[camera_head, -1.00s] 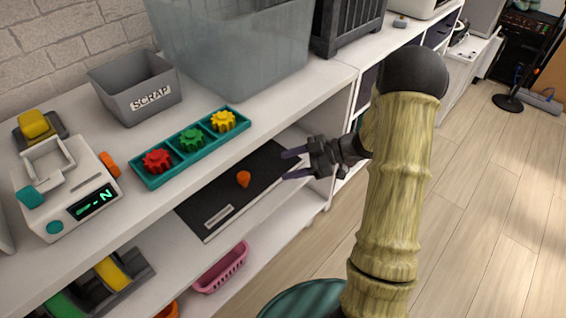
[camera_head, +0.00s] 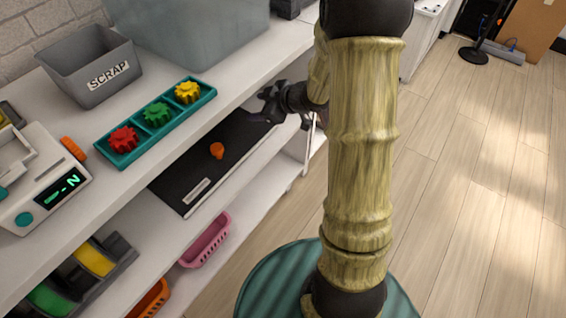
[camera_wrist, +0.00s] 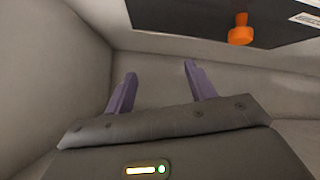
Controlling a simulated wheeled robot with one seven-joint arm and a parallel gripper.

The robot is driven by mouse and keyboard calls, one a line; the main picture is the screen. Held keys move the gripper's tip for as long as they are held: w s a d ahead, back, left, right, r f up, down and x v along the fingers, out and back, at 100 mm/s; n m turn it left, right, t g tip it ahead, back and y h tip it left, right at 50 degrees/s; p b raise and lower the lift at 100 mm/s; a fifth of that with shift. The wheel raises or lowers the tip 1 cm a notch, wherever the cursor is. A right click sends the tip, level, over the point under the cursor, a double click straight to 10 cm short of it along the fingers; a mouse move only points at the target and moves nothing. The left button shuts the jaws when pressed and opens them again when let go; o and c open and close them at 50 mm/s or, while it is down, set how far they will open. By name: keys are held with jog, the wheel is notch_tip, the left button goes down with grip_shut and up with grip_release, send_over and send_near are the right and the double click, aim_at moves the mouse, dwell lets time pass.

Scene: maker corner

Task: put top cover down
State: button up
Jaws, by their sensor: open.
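The top cover appears to be the flat black panel (camera_head: 181,178) with an orange knob (camera_head: 217,150) and a pale label near its front end. It lies below the worktop's front edge. In the wrist view the panel (camera_wrist: 200,12) and its knob (camera_wrist: 240,30) are at the top right, beyond the fingers. My gripper (camera_head: 262,104) is near the panel's far right end, partly dark and hard to make out. In the wrist view its two purple fingers (camera_wrist: 158,85) stand apart with nothing between them. They do not touch the knob.
A teal tray (camera_head: 131,160) with red, green and yellow gears sits on the worktop above the panel. A grey SCRAP bin (camera_head: 92,72), a large grey tub (camera_head: 190,40) and a scale (camera_head: 40,180) stand there too. A pink basket (camera_head: 207,240) is below.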

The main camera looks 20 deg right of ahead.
jog(key=s+a+m+g+h, duration=0.1)
jog(key=s+m+g+h, duration=0.5)
jog(key=s, duration=1.6)
jog(key=m, duration=0.5)
jog(key=shift+r, duration=0.4)
jog(key=shift+a, duration=0.1)
notch_tip(320, 180, up, 4)
jog(key=p, duration=0.4)
jog(key=shift+f, duration=0.1)
